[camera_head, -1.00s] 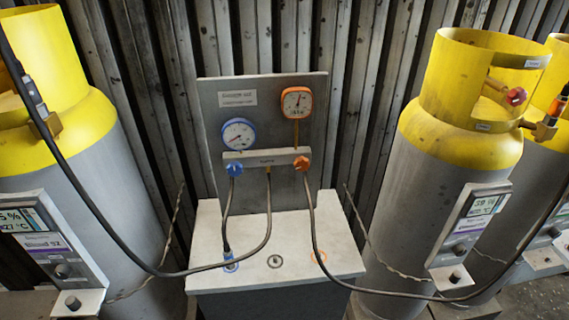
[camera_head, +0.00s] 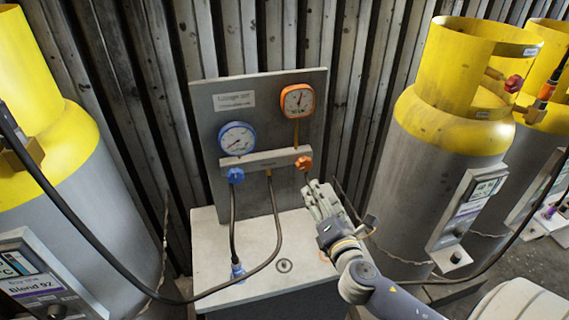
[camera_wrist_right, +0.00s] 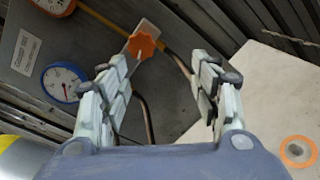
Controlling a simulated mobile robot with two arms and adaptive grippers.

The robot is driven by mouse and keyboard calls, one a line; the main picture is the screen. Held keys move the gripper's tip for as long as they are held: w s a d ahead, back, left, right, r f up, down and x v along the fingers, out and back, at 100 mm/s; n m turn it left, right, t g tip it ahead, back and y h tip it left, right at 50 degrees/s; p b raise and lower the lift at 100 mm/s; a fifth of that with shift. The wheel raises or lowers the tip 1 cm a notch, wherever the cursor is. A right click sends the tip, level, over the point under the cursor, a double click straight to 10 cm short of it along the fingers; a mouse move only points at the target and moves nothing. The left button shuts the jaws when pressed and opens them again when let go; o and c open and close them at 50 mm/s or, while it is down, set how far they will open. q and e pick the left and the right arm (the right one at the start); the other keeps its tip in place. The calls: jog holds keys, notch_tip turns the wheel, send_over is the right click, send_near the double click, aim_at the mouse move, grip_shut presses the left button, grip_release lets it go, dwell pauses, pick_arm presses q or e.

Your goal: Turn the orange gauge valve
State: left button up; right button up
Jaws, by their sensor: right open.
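The orange gauge valve (camera_head: 304,163) is a small lobed knob at the right end of the grey manifold bar (camera_head: 262,160). It also shows in the right wrist view (camera_wrist_right: 142,45), ahead of the fingertips and between them. My right gripper (camera_head: 316,188) is just below and right of the valve in the head view, apart from it. In the wrist view its fingers (camera_wrist_right: 158,72) are spread and empty. The orange gauge (camera_head: 298,101) sits above the valve. My left gripper is not in view.
A blue gauge (camera_head: 237,139) and blue valve (camera_head: 236,175) are left of the orange ones on the upright panel (camera_head: 262,92). Dark hoses hang from the bar. Yellow-topped cylinders (camera_head: 450,128) stand on both sides. The cabinet top (camera_head: 212,235) is mostly clear.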

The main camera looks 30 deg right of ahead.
aim_at(305, 167)
jog(key=w+n, duration=0.1)
jog(key=w, duration=0.2)
jog(key=w+d+r+n+p, duration=0.1)
jog(key=w, duration=0.2)
jog(key=w+r+t+p, duration=0.1)
jog(key=w, duration=0.3)
jog(key=shift+d+n+y, duration=0.25)
jog(key=shift+n+y, duration=0.05)
jog(key=shift+n, duration=0.1)
jog(key=shift+w+d+f, duration=0.15)
jog(key=shift+w, duration=0.55)
jog(key=c, duration=1.1)
